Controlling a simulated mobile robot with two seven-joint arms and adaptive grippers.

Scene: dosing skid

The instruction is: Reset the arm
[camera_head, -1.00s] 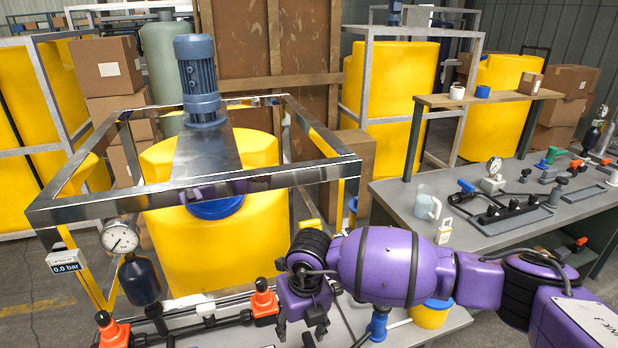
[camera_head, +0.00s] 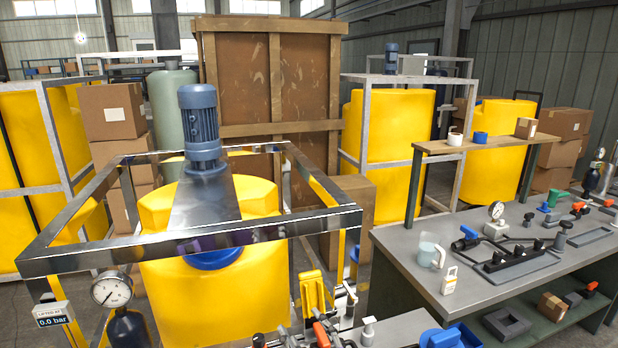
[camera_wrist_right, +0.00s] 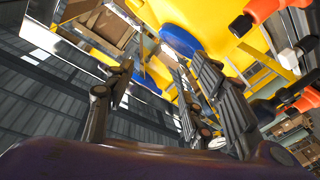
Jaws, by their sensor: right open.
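My right gripper (camera_wrist_right: 158,80) shows in the right wrist view, with its dark fingers spread apart and nothing between them. It is open. The purple wrist housing fills the bottom of that view. Beyond the fingers are the yellow tank, a blue round part, orange-handled fittings and the ceiling. Neither arm can be made out in the head view now. My left gripper is in neither view.
The yellow dosing tank (camera_head: 215,295) stands inside a metal frame (camera_head: 190,240) with a blue motor (camera_head: 199,125) on top. A pressure gauge (camera_head: 112,290) is at front left. A grey workbench (camera_head: 420,265) with fittings stands at right. Cardboard boxes (camera_head: 115,110) are stacked behind.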

